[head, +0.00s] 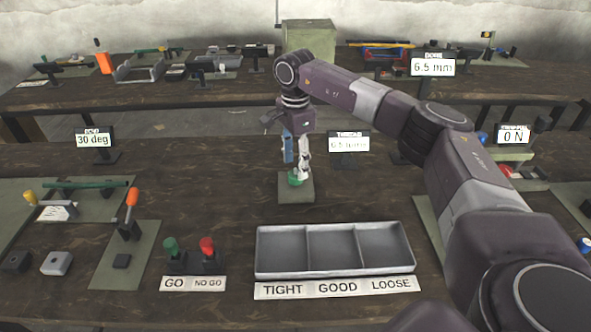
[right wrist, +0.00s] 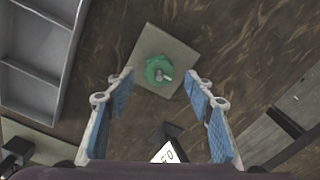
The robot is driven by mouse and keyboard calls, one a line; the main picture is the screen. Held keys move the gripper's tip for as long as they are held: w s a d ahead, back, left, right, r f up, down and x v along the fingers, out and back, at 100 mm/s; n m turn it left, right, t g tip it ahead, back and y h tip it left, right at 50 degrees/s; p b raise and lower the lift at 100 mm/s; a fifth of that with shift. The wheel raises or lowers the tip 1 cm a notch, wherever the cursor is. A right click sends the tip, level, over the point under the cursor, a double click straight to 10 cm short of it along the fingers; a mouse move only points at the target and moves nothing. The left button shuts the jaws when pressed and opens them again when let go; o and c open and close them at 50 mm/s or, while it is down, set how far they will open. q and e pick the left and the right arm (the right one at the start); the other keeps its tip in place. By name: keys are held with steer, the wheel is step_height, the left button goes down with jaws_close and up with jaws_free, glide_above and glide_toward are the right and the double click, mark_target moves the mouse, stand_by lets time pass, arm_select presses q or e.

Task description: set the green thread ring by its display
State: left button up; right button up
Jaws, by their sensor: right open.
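The green thread ring (head: 295,179) sits on a small grey-green base plate (head: 296,194) in the middle of the table. In the right wrist view the ring (right wrist: 155,70) shows from above, with a pale metal piece at its centre. My right gripper (head: 297,152) hangs over the ring with its fingers pointing down. In the wrist view its fingers (right wrist: 160,112) are spread apart with nothing between them. The display (head: 349,142) stands just right of the ring; its reading looks like 6.5 mm but is blurred. My left gripper is not in view.
A three-part tray (head: 334,272) labelled TIGHT, GOOD, LOOSE lies in front. Green (head: 171,249) and red (head: 208,249) gauges stand left of it. A 30 deg display (head: 94,141) is at left, a 0 N display (head: 513,135) at right. Bare table lies left of the ring.

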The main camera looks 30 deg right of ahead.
mark_target(295, 174)
step_height(295, 174, up, 9)
stand_by(0.7)
